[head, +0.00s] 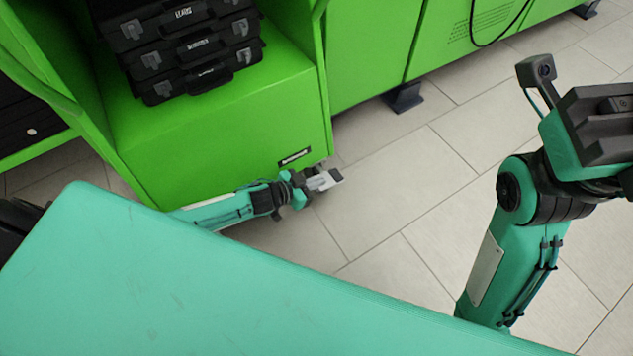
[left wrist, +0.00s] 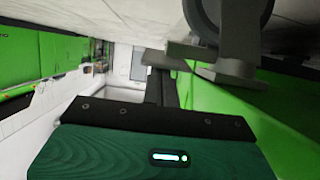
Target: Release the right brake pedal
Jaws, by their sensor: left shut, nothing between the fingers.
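My left gripper (head: 325,180) reaches low over the floor beside the green cabinet's front corner and is shut and empty. In the left wrist view, a grey caster wheel (left wrist: 230,22) with a grey metal part (left wrist: 222,64) below it in the picture shows at the top right. It is close to the gripper's dark fingers. I cannot tell which part is the brake pedal, or whether the fingers touch it. In the head view no pedal can be made out. My right arm stands raised at the right; its fingers are outside the picture.
The green cabinet (head: 225,150) holds several stacked black cases (head: 195,50). A dark foot (head: 403,97) supports the green unit behind. A turquoise surface (head: 200,290) fills the lower left. The tiled floor (head: 400,190) between is clear.

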